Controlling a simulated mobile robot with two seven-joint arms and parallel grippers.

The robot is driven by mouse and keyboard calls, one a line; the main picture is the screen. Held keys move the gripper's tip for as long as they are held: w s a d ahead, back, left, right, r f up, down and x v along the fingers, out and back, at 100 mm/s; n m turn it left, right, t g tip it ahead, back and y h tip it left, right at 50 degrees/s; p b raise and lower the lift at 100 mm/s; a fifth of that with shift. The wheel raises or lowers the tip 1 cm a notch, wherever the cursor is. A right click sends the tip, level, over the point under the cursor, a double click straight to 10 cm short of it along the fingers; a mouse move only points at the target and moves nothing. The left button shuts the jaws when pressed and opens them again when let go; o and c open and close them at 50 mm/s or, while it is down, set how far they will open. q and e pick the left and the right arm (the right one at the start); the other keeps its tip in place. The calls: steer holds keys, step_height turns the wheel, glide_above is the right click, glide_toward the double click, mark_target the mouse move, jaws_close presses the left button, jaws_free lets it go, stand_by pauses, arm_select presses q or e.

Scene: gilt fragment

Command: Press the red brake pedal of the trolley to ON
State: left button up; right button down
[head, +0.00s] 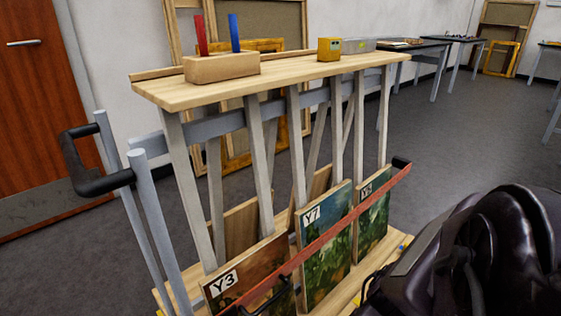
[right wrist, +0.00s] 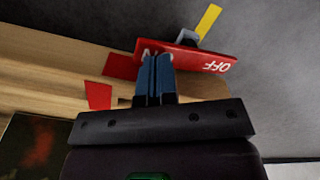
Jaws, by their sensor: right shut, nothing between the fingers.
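The red brake pedal (right wrist: 207,62) shows in the right wrist view, with OFF lettered at its right end and an N visible beside my fingers. My right gripper (right wrist: 157,60) is shut and empty; its blue fingertips overlap the pedal's lettered left end. I cannot tell whether they touch it. The trolley (head: 275,82) stands in the middle of the head view, its light wooden top above grey slats. My right arm fills the lower right of the head view. The pedal is not discernible there. My left gripper is in neither view.
Paintings marked Y3 (head: 250,272) and Y7 (head: 325,245), and another one, lean in the trolley behind a red bar (head: 345,215). A wooden block (head: 222,67) and a yellow box (head: 328,49) sit on top. Grey floor (head: 460,140) is open behind.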

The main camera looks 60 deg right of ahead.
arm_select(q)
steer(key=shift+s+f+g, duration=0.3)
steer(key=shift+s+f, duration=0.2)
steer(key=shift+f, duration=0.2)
arm_select(e)
steer(key=shift+s+f, duration=0.15)
steer(key=shift+f, duration=0.8)
steer(key=shift+w+r+p, duration=0.2)
steer(key=shift+r+p, duration=0.4)
steer(key=shift+r, duration=0.4)
steer(key=shift+r+p, duration=0.8)
steer(key=shift+r, duration=0.2)
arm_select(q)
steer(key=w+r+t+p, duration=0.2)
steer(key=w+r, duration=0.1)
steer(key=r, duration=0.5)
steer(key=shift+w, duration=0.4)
arm_select(e)
steer(key=shift+r, duration=1.65)
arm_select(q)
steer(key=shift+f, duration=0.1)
arm_select(e)
steer(key=shift+s, duration=0.1)
